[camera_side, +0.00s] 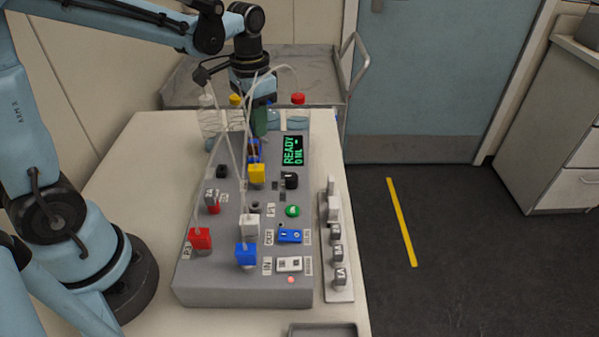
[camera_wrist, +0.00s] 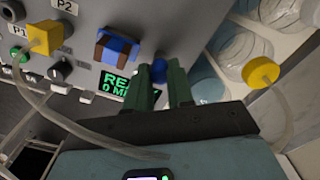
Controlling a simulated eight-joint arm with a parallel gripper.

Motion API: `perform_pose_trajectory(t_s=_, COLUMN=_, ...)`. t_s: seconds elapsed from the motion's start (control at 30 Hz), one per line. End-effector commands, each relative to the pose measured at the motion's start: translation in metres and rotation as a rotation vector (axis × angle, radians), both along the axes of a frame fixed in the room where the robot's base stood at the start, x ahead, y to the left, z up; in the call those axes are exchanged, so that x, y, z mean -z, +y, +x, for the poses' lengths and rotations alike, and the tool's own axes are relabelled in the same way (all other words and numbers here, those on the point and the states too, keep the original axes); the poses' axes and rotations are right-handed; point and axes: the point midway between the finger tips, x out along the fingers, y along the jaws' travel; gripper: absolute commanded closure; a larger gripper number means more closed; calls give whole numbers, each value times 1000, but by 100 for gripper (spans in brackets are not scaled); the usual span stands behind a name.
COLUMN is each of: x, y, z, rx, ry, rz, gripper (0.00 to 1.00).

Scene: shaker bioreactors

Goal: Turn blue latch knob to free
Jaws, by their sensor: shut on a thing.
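The blue latch knob (camera_wrist: 159,70) shows in the wrist view as a small round blue piece at the far edge of the grey panel, above the screen. My gripper (camera_wrist: 161,80) has its two green fingers on either side of it, shut on it. In the side view my gripper (camera_side: 260,122) points down at the back end of the grey console (camera_side: 235,285), and the knob is hidden there. I cannot tell from these frames how far the knob is turned.
A blue and brown block (camera_wrist: 117,50) sits beside the fingers. Bottles with coloured caps, one yellow (camera_wrist: 261,71), stand behind the console. Thin tubes cross near my gripper. A READY screen (camera_side: 293,151), coloured connectors and a grey rack (camera_side: 337,290) lie to the right and front.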

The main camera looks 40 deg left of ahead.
Motion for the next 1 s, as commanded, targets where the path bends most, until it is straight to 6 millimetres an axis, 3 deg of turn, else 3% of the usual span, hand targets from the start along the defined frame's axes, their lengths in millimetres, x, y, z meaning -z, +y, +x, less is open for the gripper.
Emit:
perform_pose_trajectory(t_s=0.6, x=-1, y=0, z=0, rx=-563, ry=2, rz=-1, gripper=100)
perform_pose_trajectory(t_s=1.0, x=-1, y=0, z=0, rx=-776, ry=1, rz=-1, gripper=100)
